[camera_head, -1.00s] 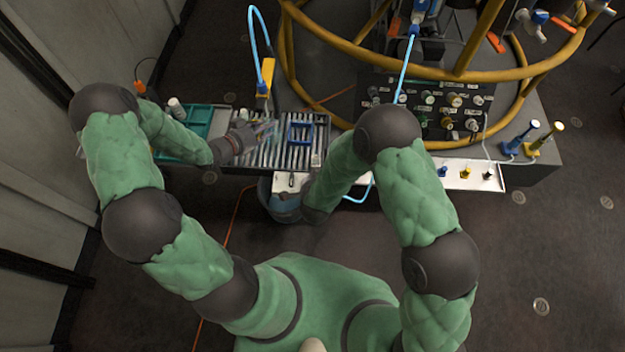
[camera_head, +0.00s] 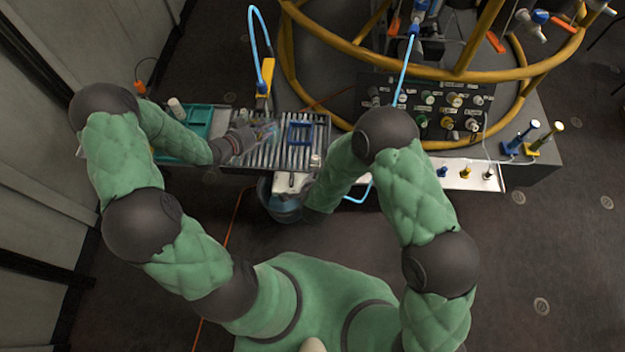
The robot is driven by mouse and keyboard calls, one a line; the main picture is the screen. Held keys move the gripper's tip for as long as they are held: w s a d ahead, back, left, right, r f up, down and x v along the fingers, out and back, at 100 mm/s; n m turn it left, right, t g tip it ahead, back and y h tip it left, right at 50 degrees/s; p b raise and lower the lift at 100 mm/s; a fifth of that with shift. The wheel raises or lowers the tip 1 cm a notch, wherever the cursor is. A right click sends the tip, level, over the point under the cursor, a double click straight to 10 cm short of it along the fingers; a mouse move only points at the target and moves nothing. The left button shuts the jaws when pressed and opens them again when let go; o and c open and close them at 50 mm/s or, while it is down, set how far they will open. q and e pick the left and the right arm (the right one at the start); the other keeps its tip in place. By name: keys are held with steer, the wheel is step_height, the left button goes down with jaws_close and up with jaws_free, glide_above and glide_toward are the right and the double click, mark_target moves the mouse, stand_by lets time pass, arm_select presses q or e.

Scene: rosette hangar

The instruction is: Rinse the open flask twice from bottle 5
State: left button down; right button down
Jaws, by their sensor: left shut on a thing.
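My left gripper (camera_head: 254,138) is above the left part of the slatted grey rack. It is shut on a small clear, bluish vessel (camera_head: 269,129); blur hides whether this is the open flask and whether it has a mouth or label. My right forearm (camera_head: 335,182) reaches down at the rack's right end, and its gripper is hidden from view. I cannot pick out bottle 5. A small pale-topped thing (camera_head: 315,160) stands at the rack's right end, too small to identify.
The slatted rack (camera_head: 296,155) carries a blue square frame (camera_head: 300,133). A teal tray (camera_head: 196,118) lies to its left. A bluish bucket (camera_head: 285,210) hangs at the front edge. A panel of knobs (camera_head: 440,105) and yellow hoop rails (camera_head: 470,75) stand to the right.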

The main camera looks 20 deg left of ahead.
steer(key=shift+f, duration=0.45)
stand_by(1.6)
steer(key=shift+r, duration=0.85)
steer(key=shift+r, duration=0.15)
steer(key=shift+r, duration=2.35)
step_height(320, 180, up, 6)
arm_select(q)
steer(key=shift+s, duration=0.1)
steer(key=s+d+p, duration=0.1)
steer(key=s+d, duration=0.1)
steer(key=s, duration=0.6)
steer(key=shift+s, duration=0.3)
arm_select(e)
steer(key=shift+r, duration=0.55)
